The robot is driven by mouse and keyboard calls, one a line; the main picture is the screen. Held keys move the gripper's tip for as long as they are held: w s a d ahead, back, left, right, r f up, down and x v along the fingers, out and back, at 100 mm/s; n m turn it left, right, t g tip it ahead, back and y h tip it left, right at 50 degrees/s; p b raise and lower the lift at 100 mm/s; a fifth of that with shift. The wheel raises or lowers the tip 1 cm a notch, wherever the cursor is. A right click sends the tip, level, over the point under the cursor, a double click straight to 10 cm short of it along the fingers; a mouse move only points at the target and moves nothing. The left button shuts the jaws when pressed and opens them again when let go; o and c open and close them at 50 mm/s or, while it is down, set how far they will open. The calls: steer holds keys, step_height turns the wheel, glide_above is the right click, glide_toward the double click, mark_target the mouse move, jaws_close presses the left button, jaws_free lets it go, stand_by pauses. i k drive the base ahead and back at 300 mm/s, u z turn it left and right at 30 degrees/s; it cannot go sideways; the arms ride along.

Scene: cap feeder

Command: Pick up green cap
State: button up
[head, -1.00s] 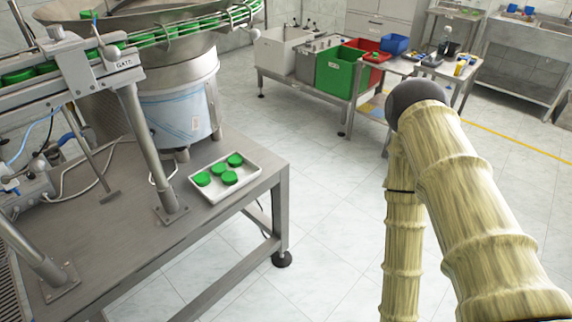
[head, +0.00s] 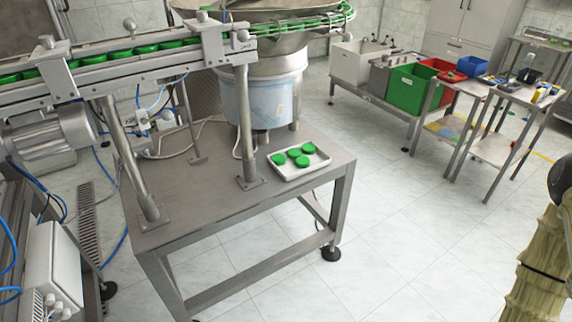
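Several green caps (head: 294,153) lie in a shallow white tray (head: 318,163) on the right corner of the steel machine table (head: 215,195). More green caps (head: 146,49) sit in a row on the conveyor rail above the table. My arm shows only in part at the right edge, well apart from the tray. My gripper is not in view.
The feeder bowl (head: 262,92) stands behind the tray, and a steel post (head: 245,125) stands just left of it. A green bin (head: 409,89) and a side table (head: 512,95) are at the back right. The tiled floor right of the table is clear.

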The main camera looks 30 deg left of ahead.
mark_target(292, 154)
steer(key=u, duration=0.8)
